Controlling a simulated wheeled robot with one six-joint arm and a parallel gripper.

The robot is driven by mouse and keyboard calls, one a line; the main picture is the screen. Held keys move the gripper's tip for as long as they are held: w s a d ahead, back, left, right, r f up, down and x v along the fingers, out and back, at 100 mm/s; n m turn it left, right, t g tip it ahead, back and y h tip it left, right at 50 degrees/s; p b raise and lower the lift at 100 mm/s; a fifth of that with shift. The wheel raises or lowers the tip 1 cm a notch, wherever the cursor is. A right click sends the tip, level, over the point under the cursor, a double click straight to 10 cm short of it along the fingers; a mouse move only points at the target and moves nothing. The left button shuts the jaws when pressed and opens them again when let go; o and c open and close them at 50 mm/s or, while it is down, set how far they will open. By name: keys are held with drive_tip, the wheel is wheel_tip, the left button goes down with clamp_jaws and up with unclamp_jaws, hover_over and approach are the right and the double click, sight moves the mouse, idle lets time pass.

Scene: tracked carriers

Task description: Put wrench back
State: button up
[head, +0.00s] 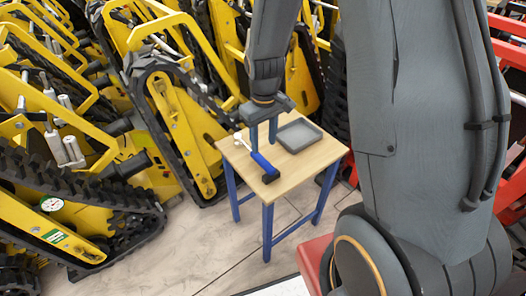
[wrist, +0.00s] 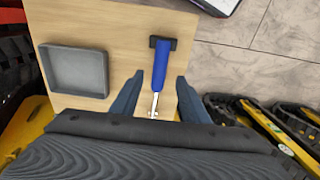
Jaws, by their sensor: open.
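The wrench (head: 262,162) has a blue handle, a black end and a pale metal head. It lies on a small wooden table (head: 240,158) with blue legs. In the wrist view the wrench (wrist: 162,70) runs lengthwise between my fingers, its metal end toward my palm. My gripper (head: 263,143) is open and empty, pointing down over the table; its two blue fingers also show in the wrist view (wrist: 159,76). Whether the fingers touch the tabletop cannot be told. A shallow grey tray (head: 299,134) sits beside the wrench, empty; it is left of my fingers in the wrist view (wrist: 76,91).
Yellow tracked carriers (head: 180,130) with black tracks crowd the left and back. Red machinery (head: 508,55) stands at the far right. The floor (head: 200,245) in front of the table is clear. In the wrist view, tracks (wrist: 262,118) lie right of the table.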

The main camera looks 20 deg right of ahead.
drive_tip(key=s+d+r+m, duration=0.1)
drive_tip(key=s+r+m, duration=0.1)
drive_tip(key=s+r, duration=0.3)
drive_tip(key=s+d+r+m, duration=0.1)
drive_tip(key=s+r+m, duration=0.1)
drive_tip(key=s+r, duration=0.4)
drive_tip(key=s, duration=0.5)
drive_tip(key=shift+s+d+r+m, duration=0.3)
drive_tip(key=shift+s+d+m, duration=0.1)
drive_tip(key=shift+a, duration=0.1)
drive_tip(key=a+r+p, duration=0.1)
drive_tip(key=a+n+p, duration=0.1)
drive_tip(key=a+p, duration=0.1)
drive_tip(key=shift+s+r, duration=0.15)
drive_tip(key=shift+r, duration=0.25)
drive_tip(key=shift+f, duration=0.1)
drive_tip(key=shift+c, duration=0.3)
